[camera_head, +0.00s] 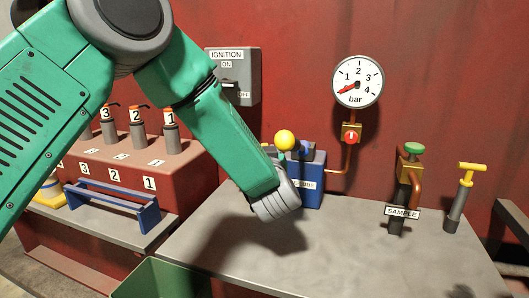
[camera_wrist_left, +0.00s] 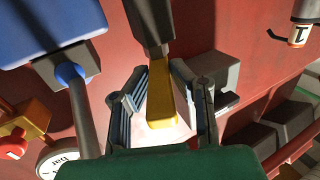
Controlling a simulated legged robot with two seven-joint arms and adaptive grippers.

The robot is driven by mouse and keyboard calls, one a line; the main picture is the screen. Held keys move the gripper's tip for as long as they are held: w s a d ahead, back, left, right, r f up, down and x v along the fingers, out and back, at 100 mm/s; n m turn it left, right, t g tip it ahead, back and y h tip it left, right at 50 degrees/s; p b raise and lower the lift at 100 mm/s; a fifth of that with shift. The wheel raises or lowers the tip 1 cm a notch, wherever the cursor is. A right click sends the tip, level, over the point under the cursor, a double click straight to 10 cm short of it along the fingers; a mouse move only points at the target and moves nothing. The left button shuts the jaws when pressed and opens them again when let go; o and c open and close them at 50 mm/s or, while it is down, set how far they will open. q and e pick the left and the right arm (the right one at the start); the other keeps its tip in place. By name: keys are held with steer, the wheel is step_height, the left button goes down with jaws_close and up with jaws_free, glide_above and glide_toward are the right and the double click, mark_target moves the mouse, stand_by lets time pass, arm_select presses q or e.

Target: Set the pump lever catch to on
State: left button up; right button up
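The pump is a blue box (camera_head: 311,180) on the bench, and its label is partly covered by my left arm. A yellow ball knob (camera_head: 284,140) stands up beside it. In the left wrist view the blue body (camera_wrist_left: 50,30) is at upper left, with a grey rod (camera_wrist_left: 83,115) coming from a blue joint. A yellow piece on a dark post (camera_wrist_left: 161,105), which looks like the catch, lies between the fingers of my left gripper (camera_wrist_left: 163,88). The fingers are apart, with gaps on both sides of it. In the head view the fingertips are hidden. No on or off mark of the catch is readable. My right gripper is not in view.
A bar gauge (camera_head: 358,82) and a red-handled valve (camera_head: 351,134) are on the wall to the right. An ignition box (camera_head: 243,65) is behind my arm. A sample tap (camera_head: 409,175) and a yellow-handled pump (camera_head: 462,195) stand at right. The bench (camera_head: 330,255) front is clear.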

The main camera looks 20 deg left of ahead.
arm_select(q)
steer(key=o, duration=0.4)
steer(key=shift+r, duration=0.15)
steer(key=shift+d, duration=0.15)
steer(key=shift+s, duration=0.1)
steer(key=v, duration=1.2)
